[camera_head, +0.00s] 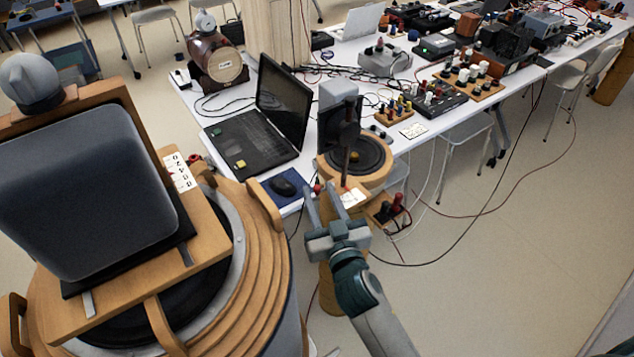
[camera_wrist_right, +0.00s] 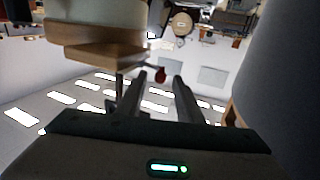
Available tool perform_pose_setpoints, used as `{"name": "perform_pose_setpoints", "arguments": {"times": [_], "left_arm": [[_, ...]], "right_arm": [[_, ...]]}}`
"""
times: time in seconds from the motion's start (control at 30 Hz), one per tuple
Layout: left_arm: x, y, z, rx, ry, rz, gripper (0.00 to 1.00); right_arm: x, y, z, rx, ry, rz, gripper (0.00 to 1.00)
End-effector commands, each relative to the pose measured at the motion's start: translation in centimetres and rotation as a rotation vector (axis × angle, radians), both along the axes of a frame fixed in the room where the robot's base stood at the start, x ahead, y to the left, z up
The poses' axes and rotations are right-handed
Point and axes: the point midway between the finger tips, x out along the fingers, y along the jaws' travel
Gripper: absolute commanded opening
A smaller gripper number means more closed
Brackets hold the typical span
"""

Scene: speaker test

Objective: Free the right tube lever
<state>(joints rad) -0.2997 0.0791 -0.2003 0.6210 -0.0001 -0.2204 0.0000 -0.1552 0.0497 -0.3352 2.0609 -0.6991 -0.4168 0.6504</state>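My right gripper (camera_head: 324,190) is open, with its two fingers apart and pointing up the picture, just in front of a round wooden speaker stand (camera_head: 373,180) with a black cone. A small red knob (camera_head: 317,187) shows close to the fingertips. A dark upright tube (camera_head: 348,140) stands before the cone. Which part is the right tube lever is not clear. My left gripper is out of view.
A large wooden drum with a grey panel (camera_head: 80,180) fills the left. Terminals with red and black knobs (camera_head: 390,208) and loose cables lie right of the gripper. Floor at right is mostly open.

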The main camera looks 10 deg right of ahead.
Motion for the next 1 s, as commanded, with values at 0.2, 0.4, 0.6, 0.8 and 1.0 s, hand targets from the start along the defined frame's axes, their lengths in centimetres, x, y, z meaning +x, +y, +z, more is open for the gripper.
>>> {"name": "perform_pose_setpoints", "arguments": {"times": [0.2, 0.4, 0.6, 0.8, 1.0], "left_arm": [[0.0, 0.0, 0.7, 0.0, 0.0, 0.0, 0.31], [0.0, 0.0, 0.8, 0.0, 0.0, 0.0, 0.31], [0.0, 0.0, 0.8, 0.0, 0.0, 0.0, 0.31], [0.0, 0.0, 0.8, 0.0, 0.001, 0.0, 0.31], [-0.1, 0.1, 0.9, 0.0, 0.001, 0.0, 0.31]], "right_arm": [[2.2, 0.2, 0.1, 0.0, -0.001, 0.0, 0.33], [2.7, 0.2, 0.0, 0.001, -0.001, 0.0, 0.33], [2.6, 0.2, 0.0, 0.001, -0.001, 0.0, 0.33], [2.6, 0.2, 0.0, 0.001, 0.0, 0.0, 0.0], [2.6, 0.2, 0.0, 0.001, 0.0, 0.005, 0.0]]}}
